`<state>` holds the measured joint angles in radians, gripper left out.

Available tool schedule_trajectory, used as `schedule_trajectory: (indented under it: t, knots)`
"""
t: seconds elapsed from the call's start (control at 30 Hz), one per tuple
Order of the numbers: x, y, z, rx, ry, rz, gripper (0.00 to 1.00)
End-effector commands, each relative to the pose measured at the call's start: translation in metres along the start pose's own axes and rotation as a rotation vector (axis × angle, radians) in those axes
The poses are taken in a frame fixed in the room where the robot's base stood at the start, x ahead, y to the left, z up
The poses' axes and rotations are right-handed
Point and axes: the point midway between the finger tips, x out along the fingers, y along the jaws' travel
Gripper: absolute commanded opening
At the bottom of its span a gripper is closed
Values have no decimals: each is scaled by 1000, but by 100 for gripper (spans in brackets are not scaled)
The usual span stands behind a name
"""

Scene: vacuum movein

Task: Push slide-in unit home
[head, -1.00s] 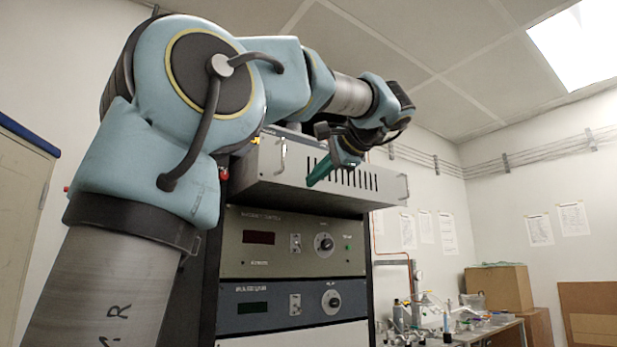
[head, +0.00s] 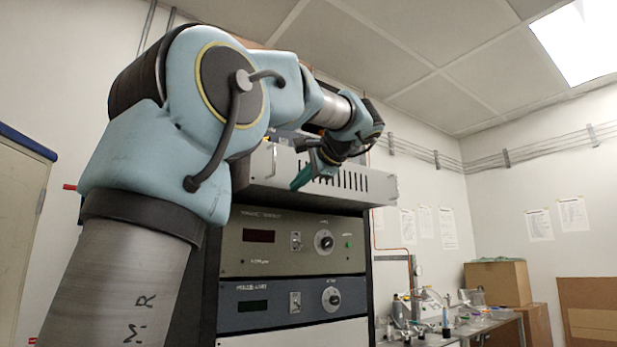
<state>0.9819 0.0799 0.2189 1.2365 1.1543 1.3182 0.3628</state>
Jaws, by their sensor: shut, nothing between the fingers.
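The slide-in unit (head: 340,183) is a light grey box with dark vent slots and a handle at each end of its front. It is at the top of the rack (head: 369,300), and its front stands out past the panels below. My gripper (head: 295,186) has teal fingers and is shut, with nothing held. The fingertips are at the unit's front face, right of the left handle (head: 272,160). Whether they touch it cannot be told.
Below the unit are a grey-green panel (head: 290,242) with a knob and a blue-grey panel (head: 270,305). At the right, a bench (head: 470,330) holds lab items, with cardboard boxes (head: 500,282) behind. The space right of the unit is free at its height.

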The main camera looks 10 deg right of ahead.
Motion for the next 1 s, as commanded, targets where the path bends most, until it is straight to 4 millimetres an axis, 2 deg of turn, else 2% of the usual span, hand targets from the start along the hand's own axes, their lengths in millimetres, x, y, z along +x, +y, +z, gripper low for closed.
schedule_trajectory:
  t: [0.03,0.3,0.5,0.7,1.0]
  knots:
    - [15,-7,2,-1,-10,-1,0]
    - [87,-31,2,1,-8,0,0]
    - [129,-44,1,1,-6,0,0]
    - [152,-49,0,2,-2,0,0]
    - [159,-50,0,2,-1,-2,0]
